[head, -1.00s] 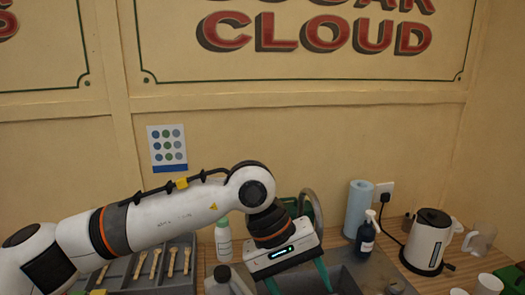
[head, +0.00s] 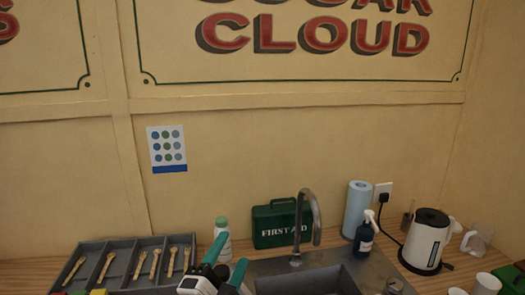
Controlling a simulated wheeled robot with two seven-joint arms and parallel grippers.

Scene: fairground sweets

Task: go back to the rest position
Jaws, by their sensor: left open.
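My left gripper (head: 231,250) is low in the head view, at the bottom edge left of the sink. Its two teal fingers are apart and point up and to the right, with nothing seen between them. Only its white and black body and fingers show; the rest of the arm is below the picture. My right gripper is not in view.
A white bottle with a green cap (head: 222,250), green first aid box (head: 280,226), sink tap (head: 314,215), paper roll (head: 357,208), spray bottle (head: 364,240) and kettle (head: 425,243) line the counter.

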